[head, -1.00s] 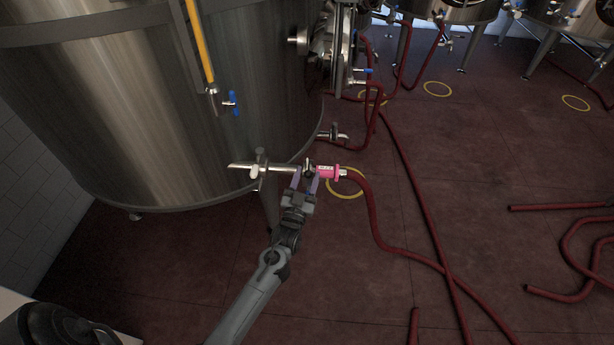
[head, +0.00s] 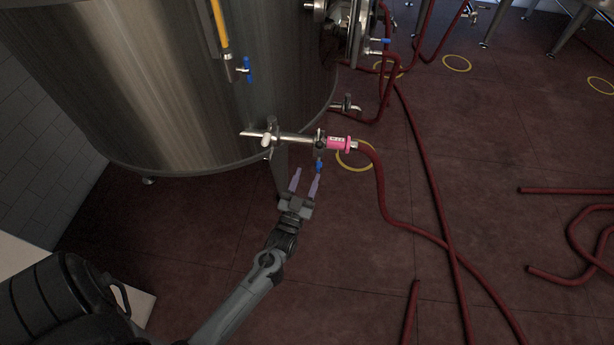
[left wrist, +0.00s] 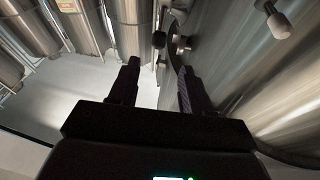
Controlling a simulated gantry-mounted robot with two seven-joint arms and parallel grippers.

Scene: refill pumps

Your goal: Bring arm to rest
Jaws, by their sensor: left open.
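My left gripper (head: 305,182) is open and empty in the head view. Its two fingers point up toward the pipe fitting (head: 290,138) at the tank's lower side and stand a little below it, apart from it. A blue valve handle (head: 319,166) hangs under the fitting, just beyond the fingertips. A pink coupling (head: 339,143) joins the fitting to a red hose (head: 375,190). In the left wrist view the two dark fingers (left wrist: 155,85) are spread with nothing between them. My right gripper is not in view.
A large steel tank (head: 180,90) fills the upper left. Red hoses lie across the dark red floor (head: 470,240) on the right. Yellow rings (head: 457,63) mark the floor. A black barrel-like object (head: 60,295) is at the lower left.

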